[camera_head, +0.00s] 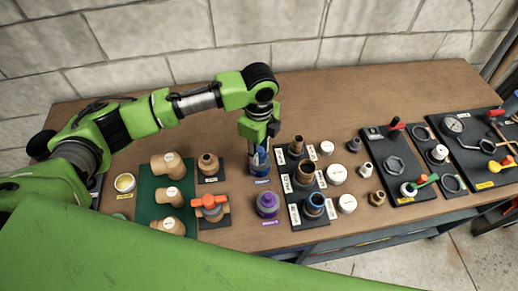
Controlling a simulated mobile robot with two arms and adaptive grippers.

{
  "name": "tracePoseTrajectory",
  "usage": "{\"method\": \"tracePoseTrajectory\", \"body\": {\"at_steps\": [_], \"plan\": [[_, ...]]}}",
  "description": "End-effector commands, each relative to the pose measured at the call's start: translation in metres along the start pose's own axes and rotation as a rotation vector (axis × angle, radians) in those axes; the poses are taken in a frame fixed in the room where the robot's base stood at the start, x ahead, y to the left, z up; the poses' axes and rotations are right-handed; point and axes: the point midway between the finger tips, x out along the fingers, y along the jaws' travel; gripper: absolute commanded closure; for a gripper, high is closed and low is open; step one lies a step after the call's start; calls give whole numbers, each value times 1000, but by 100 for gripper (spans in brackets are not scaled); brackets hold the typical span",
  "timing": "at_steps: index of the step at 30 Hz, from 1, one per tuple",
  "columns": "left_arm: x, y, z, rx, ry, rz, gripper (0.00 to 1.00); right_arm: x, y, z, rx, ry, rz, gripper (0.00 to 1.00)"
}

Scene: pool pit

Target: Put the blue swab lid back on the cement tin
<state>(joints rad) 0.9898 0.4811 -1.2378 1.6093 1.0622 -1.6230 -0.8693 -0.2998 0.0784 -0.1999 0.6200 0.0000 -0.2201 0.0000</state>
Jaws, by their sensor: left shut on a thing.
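My left gripper (259,146) points straight down in the middle of the table, over the blue cement tin (260,163). Its fingers are shut on what appears to be the blue swab lid, at the top of the tin. The fingers cover most of the lid, so I cannot tell whether it touches the tin's rim. The tin looks upright, behind a small blue label. My right gripper is not in view.
A purple tin (267,204) stands just in front of the cement tin. An orange-handled valve (210,207) and tan fittings on a green mat (148,188) are to the left. A black board (299,214) with pipe fittings is close on the right.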

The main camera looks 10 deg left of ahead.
Motion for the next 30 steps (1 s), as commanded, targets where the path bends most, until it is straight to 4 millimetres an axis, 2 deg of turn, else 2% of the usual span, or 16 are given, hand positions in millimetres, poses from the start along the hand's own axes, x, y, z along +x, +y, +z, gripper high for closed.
{"method": "tracePoseTrajectory", "body": {"at_steps": [14, 30], "plan": [[14, 0, 0, 1, -1, 1, 86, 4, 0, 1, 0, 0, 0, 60], [15, 0, 0, 0, 0, 1, 86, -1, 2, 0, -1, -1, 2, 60]]}}
